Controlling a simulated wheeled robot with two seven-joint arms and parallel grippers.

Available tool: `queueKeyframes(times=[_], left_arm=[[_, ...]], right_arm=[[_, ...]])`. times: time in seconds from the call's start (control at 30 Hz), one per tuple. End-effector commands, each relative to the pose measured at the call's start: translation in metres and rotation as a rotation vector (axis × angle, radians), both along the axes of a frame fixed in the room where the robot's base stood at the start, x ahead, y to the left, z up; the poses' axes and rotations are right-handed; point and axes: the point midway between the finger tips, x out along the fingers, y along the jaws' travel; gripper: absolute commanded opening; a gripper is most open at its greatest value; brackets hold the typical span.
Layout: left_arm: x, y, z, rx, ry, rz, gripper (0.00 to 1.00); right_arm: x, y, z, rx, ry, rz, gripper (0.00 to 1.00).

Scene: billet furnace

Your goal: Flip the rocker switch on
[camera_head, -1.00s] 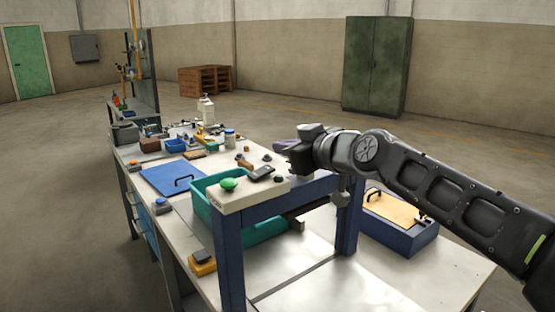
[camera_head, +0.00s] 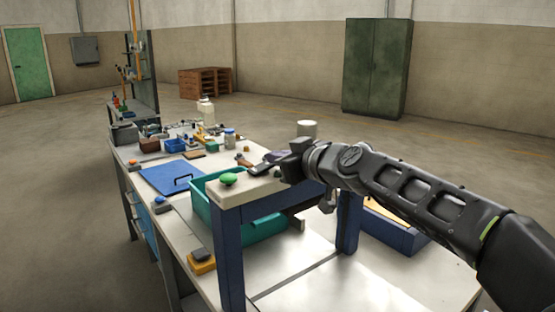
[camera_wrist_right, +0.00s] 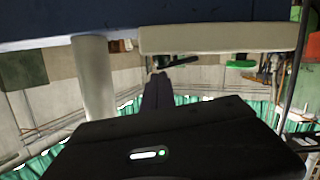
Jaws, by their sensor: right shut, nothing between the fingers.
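The pale switch panel (camera_head: 237,190) sits on top of a blue stand, with a green round button (camera_head: 228,179) at its left end. In the head view my right gripper (camera_head: 268,163) is over the panel's right part and covers much of what is there. The wrist view shows its two dark fingers (camera_wrist_right: 157,84) together, with nothing between them. A black switch part (camera_wrist_right: 180,60), apparently the rocker, stands out from the panel (camera_wrist_right: 225,38) close to the fingertips. I cannot tell whether they touch, nor which way the rocker is tipped. My left gripper is out of view.
A teal bin (camera_head: 265,229) is under the stand, and a blue box lies to the right, partly behind my arm. Tools and bottles crowd the far bench; its front right is clear.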

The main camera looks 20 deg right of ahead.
Motion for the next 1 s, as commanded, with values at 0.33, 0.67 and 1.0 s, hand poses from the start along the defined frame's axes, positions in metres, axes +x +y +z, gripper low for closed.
queueKeyframes(times=[0.33, 0.67, 1.0], left_arm=[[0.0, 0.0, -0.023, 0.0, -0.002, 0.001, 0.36], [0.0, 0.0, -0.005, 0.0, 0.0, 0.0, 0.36], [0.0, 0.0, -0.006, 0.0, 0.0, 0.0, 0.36]], right_arm=[[0.001, -0.003, -0.01, 0.092, 0.039, -0.001, 0.0], [0.002, -0.004, 0.015, 0.093, 0.037, 0.0, 0.0], [-0.041, -0.025, 0.04, 0.095, 0.033, -0.001, 0.0]])
